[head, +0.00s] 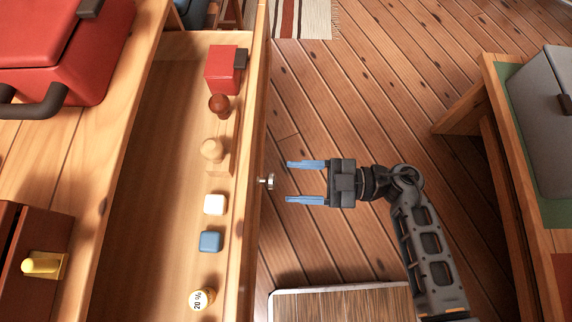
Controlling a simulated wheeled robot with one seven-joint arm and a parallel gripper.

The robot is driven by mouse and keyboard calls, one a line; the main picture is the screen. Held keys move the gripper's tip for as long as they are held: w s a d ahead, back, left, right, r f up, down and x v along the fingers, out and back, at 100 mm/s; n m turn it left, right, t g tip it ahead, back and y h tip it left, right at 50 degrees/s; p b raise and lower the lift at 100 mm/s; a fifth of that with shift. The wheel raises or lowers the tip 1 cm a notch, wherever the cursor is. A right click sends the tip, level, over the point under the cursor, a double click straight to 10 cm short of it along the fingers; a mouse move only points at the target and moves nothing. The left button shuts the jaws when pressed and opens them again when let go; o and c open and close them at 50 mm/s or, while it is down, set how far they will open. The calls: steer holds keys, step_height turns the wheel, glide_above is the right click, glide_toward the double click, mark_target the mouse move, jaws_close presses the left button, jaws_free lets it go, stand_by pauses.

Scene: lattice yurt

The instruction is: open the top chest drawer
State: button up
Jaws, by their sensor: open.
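The top chest drawer (140,215) stands pulled out, and I look down into its wooden interior. Its front panel (250,120) runs up the picture, with a small metal knob (267,181) on the outer face. My gripper (305,181) is open and points left at the knob. Its two blue fingers lie just right of the knob, apart from it, with nothing between them. Inside the drawer, along the front, are a red box (222,70), a brown wooden piece (219,105), a pale wooden piece (213,150), a white block (214,204), a blue block (210,241) and a round yellow-and-white item (201,299).
The chest top (50,165) at left carries a red case (55,50) and a dark brown box (30,250) with a yellow knob. A wooden bench (495,110) with a grey case (548,110) stands at right. Plank floor (330,100) lies open between; a striped rug (300,18) is at the top.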

steer(key=d, duration=0.4)
steer(key=shift+s+d, duration=0.15)
steer(key=shift+s, duration=0.05)
stand_by(0.3)
steer(key=s+d+r+m+t+h, duration=0.6)
steer(key=s+r+m+h, duration=0.3)
steer(key=s+m, duration=0.1)
steer(key=s+d+r+m+t+h, duration=0.7)
steer(key=s+r+m+h, duration=0.2)
steer(key=s+m, duration=0.1)
steer(key=shift+d+r+t, duration=0.15)
steer(key=shift+r+t, duration=0.05)
steer(key=shift+t, duration=0.1)
